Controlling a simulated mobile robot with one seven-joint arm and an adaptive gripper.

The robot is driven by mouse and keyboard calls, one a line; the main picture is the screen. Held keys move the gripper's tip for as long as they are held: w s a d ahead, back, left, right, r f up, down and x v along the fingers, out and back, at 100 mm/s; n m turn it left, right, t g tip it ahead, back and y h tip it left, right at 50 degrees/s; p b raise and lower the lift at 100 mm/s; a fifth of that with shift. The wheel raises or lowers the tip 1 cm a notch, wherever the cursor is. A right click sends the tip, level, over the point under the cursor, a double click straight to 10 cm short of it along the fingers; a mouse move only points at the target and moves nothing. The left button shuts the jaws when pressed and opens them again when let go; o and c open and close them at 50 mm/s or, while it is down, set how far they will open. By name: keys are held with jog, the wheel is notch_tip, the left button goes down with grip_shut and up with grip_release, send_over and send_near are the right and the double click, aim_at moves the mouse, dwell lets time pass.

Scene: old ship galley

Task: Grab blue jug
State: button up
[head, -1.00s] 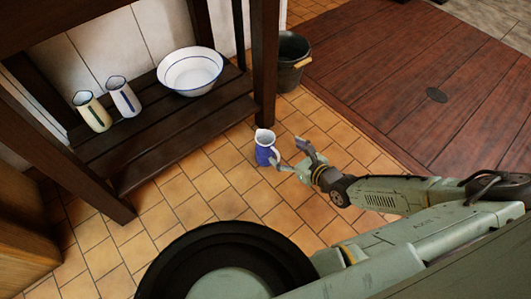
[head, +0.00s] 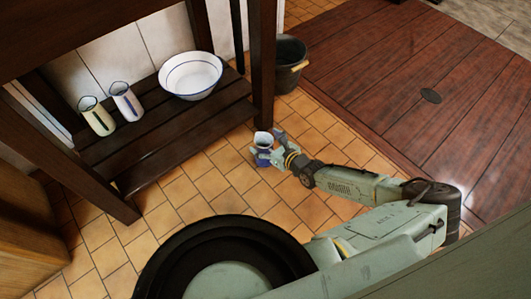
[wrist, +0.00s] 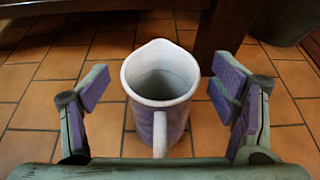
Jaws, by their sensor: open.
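The blue jug (head: 263,143) stands upright on the tiled floor near the table's leg, with a white rim and a blue body. In the wrist view the jug (wrist: 160,80) is between the two fingers, its handle pointing toward my palm and its spout facing away. My gripper (wrist: 162,95) is open, with purple pads on either side of the jug and a visible gap on each side. In the head view my gripper (head: 268,148) is around the jug and hides part of its body.
The dark wooden table has a lower shelf (head: 180,125) holding a white bowl (head: 190,75) and two pitchers (head: 97,116) (head: 126,101). A table leg (head: 262,70) rises just behind the jug. A dark bucket (head: 289,62) stands behind right. Tiled floor is open in front.

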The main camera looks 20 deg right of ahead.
jog(key=shift+w, duration=0.25)
jog(key=shift+c, duration=0.5)
jog(key=c, duration=1.8)
